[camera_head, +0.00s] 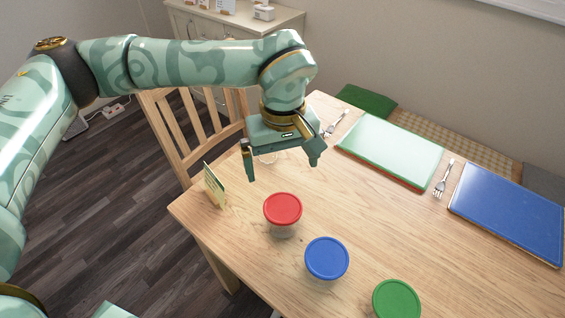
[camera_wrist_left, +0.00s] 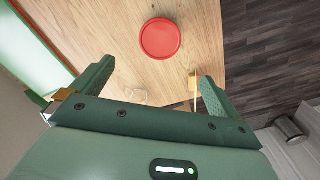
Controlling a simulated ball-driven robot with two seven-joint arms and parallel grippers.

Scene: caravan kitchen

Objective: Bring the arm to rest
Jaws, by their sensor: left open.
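My left arm reaches in from the left over the wooden table (camera_head: 350,190). My left gripper (camera_head: 283,170) points down, open, with nothing between its fingers. It hangs above the table, behind a clear jar with a red lid (camera_head: 283,208). In the left wrist view, the open fingers of the gripper (camera_wrist_left: 157,68) show on both sides, and the red lid (camera_wrist_left: 161,38) lies beyond them, apart from both. My right gripper is not in view.
Jars with a blue lid (camera_head: 327,258) and a green lid (camera_head: 397,299) stand in front of the red one. A small card (camera_head: 215,184) stands at the table's left edge, near a wooden chair (camera_head: 195,130). A green-edged board (camera_head: 390,150), blue board (camera_head: 510,210) and forks lie right.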

